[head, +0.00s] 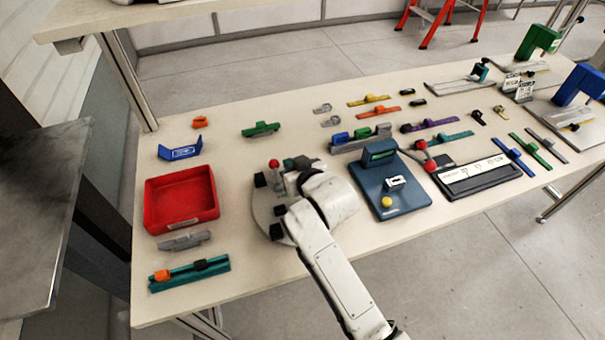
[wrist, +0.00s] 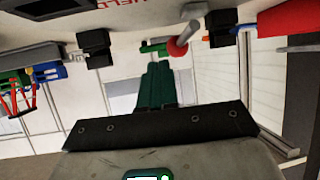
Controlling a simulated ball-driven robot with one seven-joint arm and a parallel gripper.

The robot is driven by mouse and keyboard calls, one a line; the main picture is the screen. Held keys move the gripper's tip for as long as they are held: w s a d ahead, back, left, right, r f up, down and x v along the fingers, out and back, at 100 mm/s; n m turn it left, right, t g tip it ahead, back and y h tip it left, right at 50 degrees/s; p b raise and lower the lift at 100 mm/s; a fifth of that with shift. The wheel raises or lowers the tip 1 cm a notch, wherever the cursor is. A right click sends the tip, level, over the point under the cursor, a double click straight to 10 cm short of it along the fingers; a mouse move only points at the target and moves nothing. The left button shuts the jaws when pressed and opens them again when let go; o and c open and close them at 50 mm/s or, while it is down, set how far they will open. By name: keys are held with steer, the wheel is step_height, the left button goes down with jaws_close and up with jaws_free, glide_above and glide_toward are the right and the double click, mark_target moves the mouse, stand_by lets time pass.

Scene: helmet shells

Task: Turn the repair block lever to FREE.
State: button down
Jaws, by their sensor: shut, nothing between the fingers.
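The repair block (head: 264,205) is a round grey plate with black blocks around its edge, partly hidden behind my arm in the head view. Its lever has a red knob (head: 274,163); the knob also shows in the wrist view (wrist: 178,48), on a pale rod. Red lettering reading HELD (wrist: 131,3) shows at the top of the wrist view, partly cut off. My gripper (head: 290,163) has dark green fingers, which show shut and empty in the wrist view (wrist: 158,68). The fingertips are close beside the red knob; I cannot tell whether they touch.
A blue-grey fixture (head: 410,200) with a yellow button stands right of my arm. A red bin (head: 180,200) is at left, with a teal rail part (head: 190,273) in front. Several coloured parts lie behind. The table is bare between the bin and the green part (head: 261,129).

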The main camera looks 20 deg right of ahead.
steer(key=v, duration=0.7)
stand_by(0.5)
